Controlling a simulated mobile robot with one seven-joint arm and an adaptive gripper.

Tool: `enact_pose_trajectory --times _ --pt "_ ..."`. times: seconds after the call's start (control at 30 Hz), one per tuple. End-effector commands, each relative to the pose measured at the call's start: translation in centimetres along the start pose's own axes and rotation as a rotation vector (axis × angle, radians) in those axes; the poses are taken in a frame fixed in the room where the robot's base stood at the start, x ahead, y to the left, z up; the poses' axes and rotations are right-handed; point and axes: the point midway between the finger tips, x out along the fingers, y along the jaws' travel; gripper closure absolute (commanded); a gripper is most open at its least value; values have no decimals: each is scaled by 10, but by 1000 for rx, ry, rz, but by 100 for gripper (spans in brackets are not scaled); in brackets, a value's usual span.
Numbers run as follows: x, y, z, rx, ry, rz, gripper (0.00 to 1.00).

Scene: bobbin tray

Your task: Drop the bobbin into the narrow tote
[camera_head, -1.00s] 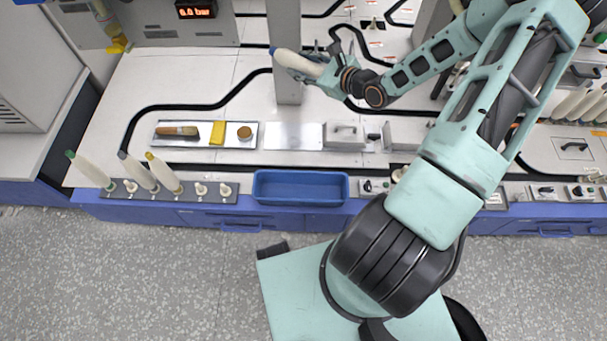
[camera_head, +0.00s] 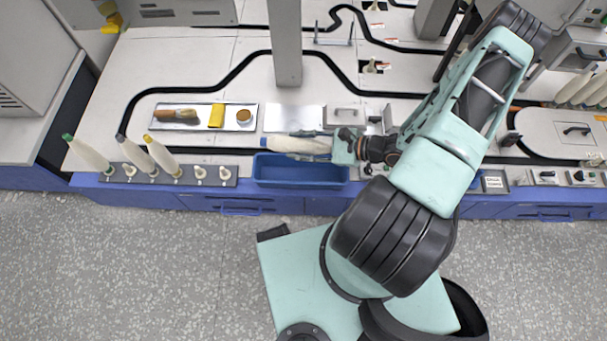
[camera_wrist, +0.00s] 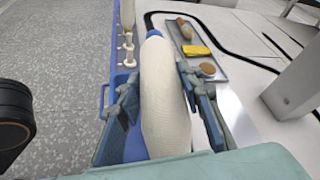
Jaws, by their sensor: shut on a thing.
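The bobbin (camera_head: 298,145) is cream-coloured with a blue tip. It lies sideways in my gripper (camera_head: 318,144), its tip pointing left in the head view. The narrow tote is a blue open tray (camera_head: 300,183) at the bench's front edge, and its visible inside looks empty. The bobbin is over or just behind the tote's back rim; its height above it is hard to tell. In the wrist view, both fingers (camera_wrist: 160,100) close on the sides of the bobbin (camera_wrist: 163,95). A strip of blue shows beside the bobbin at lower left, partly hidden.
A peg rail (camera_head: 215,182) with upright bobbins (camera_head: 163,155) stands left of the tote. Behind it lies a tray (camera_head: 160,125) with a brush (camera_head: 178,115), a yellow block (camera_head: 216,116) and a round brown item (camera_head: 243,116). A grey post (camera_head: 285,45) rises behind the tote.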

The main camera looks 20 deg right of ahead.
Motion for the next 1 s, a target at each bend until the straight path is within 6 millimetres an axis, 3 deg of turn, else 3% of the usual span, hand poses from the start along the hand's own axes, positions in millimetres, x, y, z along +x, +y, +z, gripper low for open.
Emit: enact_pose_trajectory --times 0.4,0.73,0.77,0.9,1.0 --pt "18 18 -42 1 0 -2 93" --pt "18 18 -43 1 0 -2 93" --pt "18 18 -43 1 0 -2 63" --pt "18 18 -43 1 0 -2 48" --pt "18 18 -43 1 1 -1 46"
